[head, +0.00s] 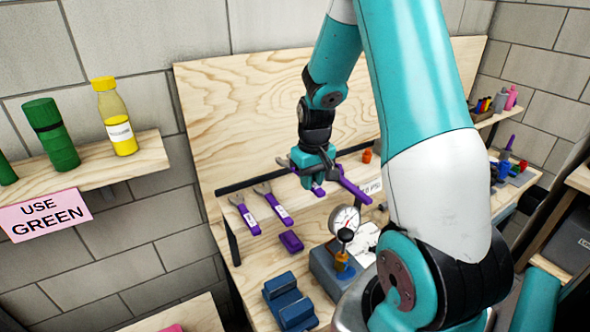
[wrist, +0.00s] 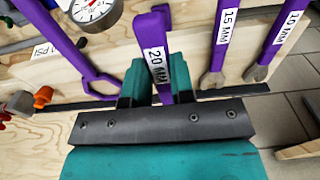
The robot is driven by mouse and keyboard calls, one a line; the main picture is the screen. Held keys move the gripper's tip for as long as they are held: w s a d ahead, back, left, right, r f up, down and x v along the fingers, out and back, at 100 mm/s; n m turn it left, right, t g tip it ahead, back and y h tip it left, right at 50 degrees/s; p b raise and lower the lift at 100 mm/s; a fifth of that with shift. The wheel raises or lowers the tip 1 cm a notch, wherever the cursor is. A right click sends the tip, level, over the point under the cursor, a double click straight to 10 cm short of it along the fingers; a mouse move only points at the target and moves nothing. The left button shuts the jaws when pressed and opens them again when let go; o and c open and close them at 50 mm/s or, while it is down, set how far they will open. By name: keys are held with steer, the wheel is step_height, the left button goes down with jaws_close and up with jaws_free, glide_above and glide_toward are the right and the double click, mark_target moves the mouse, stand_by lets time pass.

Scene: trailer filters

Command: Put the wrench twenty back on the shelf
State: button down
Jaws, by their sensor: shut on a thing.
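The wrench twenty is purple with a white "20 MM" label. In the wrist view the wrench twenty (wrist: 154,30) runs up from between the teal fingers of my gripper (wrist: 153,88), which is shut on it. In the head view my gripper (head: 316,165) is at the wooden shelf (head: 300,205), and a short purple part of the wrench twenty (head: 318,189) shows below it. I cannot tell whether the wrench touches the shelf.
Two purple wrenches, 15 MM (wrist: 222,45) and 10 MM (wrist: 275,45), lie to one side. Another purple wrench (wrist: 75,50) is close on the other side. A pressure gauge (head: 344,219) and a purple block (head: 291,241) stand nearby. An orange fitting (head: 367,156) is behind.

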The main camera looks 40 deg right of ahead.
steer(key=shift+w+f, duration=0.15)
steer(key=shift+f, duration=0.15)
step_height(320, 180, down, 6)
steer(key=b, duration=0.5)
steer(key=shift+r, duration=0.25)
steer(key=shift+f, duration=0.25)
steer(key=c, duration=0.9)
jaws_free()
steer(key=shift+r, duration=0.15)
step_height(320, 180, up, 17)
steer(key=b, duration=0.3)
steer(key=shift+s+b, duration=0.35)
steer(key=shift+s, duration=0.05)
